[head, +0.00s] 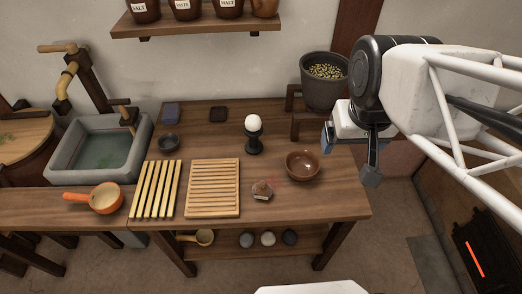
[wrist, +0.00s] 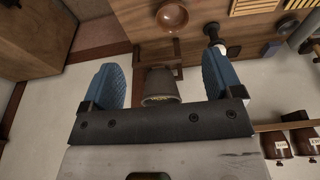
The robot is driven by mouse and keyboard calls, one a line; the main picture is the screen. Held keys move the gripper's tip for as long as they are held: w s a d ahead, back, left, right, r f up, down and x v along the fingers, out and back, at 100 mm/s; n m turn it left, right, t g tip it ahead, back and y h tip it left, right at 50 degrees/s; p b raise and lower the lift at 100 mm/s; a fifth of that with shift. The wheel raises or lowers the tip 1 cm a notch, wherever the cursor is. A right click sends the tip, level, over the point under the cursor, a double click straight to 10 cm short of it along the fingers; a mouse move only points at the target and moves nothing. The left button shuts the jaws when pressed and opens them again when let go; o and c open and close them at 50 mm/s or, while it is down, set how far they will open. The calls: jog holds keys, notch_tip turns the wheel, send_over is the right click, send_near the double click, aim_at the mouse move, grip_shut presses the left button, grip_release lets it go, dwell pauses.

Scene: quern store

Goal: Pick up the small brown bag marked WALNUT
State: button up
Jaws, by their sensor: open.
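A small brownish object (head: 262,190) with a pale patch low on its front sits on the wooden table, right of the slatted board. It may be the WALNUT bag, but its marking is too small to read. It does not show clearly in the wrist view. My gripper (head: 350,157) is raised at the right end of the table, up and to the right of that object and well apart from it. In the wrist view my gripper (wrist: 163,68) has its two blue fingers spread with nothing held between them; a pot shows beyond them.
A dark pot of grain (head: 325,88) stands on a small wooden stand near my gripper. A brown bowl (head: 302,165) and a dark cup holding an egg (head: 254,123) stand near the small object. A slatted board (head: 212,188) lies left. The table's front right is clear.

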dwell(0.4)
jog(key=shift+c, duration=0.5)
jog(key=shift+f, duration=0.1)
jog(key=m+g+y, duration=0.4)
jog(key=m+y, duration=0.5)
send_over(265, 184)
jog(key=s+d, duration=0.6)
notch_tip(265, 184, down, 18)
jog(key=w+f+m+t+y, duration=0.1)
jog(key=f+m, duration=0.2)
jog(key=f, duration=0.1)
jog(key=w+a+f+m+t+y, duration=0.1)
jog(key=w+f+m+y, duration=0.1)
jog(key=f+m, duration=0.2)
jog(key=w+f+m+t+y, duration=0.1)
jog(key=f+m, duration=0.2)
jog(key=f, duration=0.1)
jog(key=shift+w+a+f+m+t, duration=0.2)
jog(key=shift+w+a+m+t, duration=0.1)
jog(key=shift+w+t, duration=0.1)
jog(key=shift+w+d+f+m+y, duration=0.15)
jog(key=shift+f+m+y, duration=0.15)
jog(key=shift+f+m, duration=0.15)
jog(key=shift+a, duration=0.2)
